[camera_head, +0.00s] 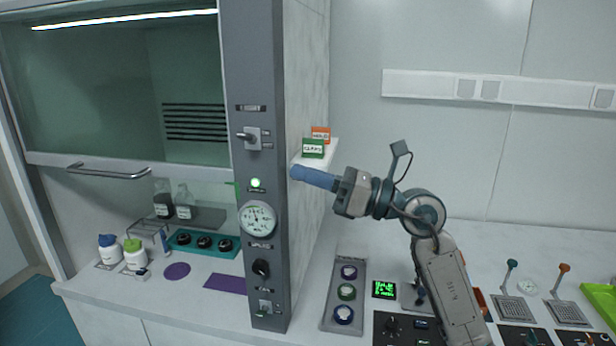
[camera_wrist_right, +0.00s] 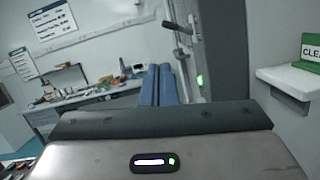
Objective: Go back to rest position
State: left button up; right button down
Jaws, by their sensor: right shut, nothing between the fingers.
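My right gripper (camera_head: 313,178) reaches in from the right in the head view, with its blue fingers pointing left near the grey post of the fume hood. In the right wrist view the two blue fingers (camera_wrist_right: 158,86) lie side by side, closed and holding nothing. The fingers are just below a small white shelf (camera_head: 318,158) in the head view; whether they touch it I cannot tell. My left gripper is in neither view.
The grey post (camera_head: 262,290) carries switches, a gauge (camera_head: 257,218) and a knob. The fume hood at left holds several bottles. A green sign (camera_head: 313,149) and an orange sign stand on the shelf. A grey tray (camera_head: 330,322) with rings and levered devices stand on the bench.

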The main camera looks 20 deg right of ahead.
jog(key=s+d+f+m+t+h, duration=0.2)
jog(key=d+f+m+t+h, duration=0.4)
jog(key=m, duration=0.8)
jog(key=s+d+f+m+t+h, duration=0.25)
jog(key=m+t+h, duration=0.55)
jog(key=m, duration=0.6)
jog(key=s+d+f+m+g+h, duration=0.1)
jog(key=d+f+m+g+h, duration=0.25)
jog(key=f+m+h, duration=0.35)
jog(key=s+d+f+m+g+h, duration=0.1)
jog(key=d+f+m+g+h, duration=0.25)
jog(key=f, duration=0.55)
jog(key=s+a+f+m+g+y, duration=0.25)
jog(key=s+f+m+g, duration=0.45)
jog(key=f, duration=0.8)
jog(key=s+a+f+n+g+y, duration=0.1)
jog(key=s+a+f+g+y, duration=0.2)
jog(key=s, duration=0.5)
jog(key=s+a+f+n+g+y, duration=0.1)
jog(key=s+a+f+g, duration=0.1)
jog(key=s+f+g, duration=0.5)
notch_tip(320, 180, down, 28)
jog(key=s+d+f, duration=0.1)
jog(key=d, duration=0.1)
jog(key=s+d+f+m, duration=0.1)
jog(key=s+f, duration=1.8)
jog(key=shift+d+f+g, duration=0.3)
jog(key=shift+f+g, duration=0.05)
jog(key=shift+g, duration=0.05)
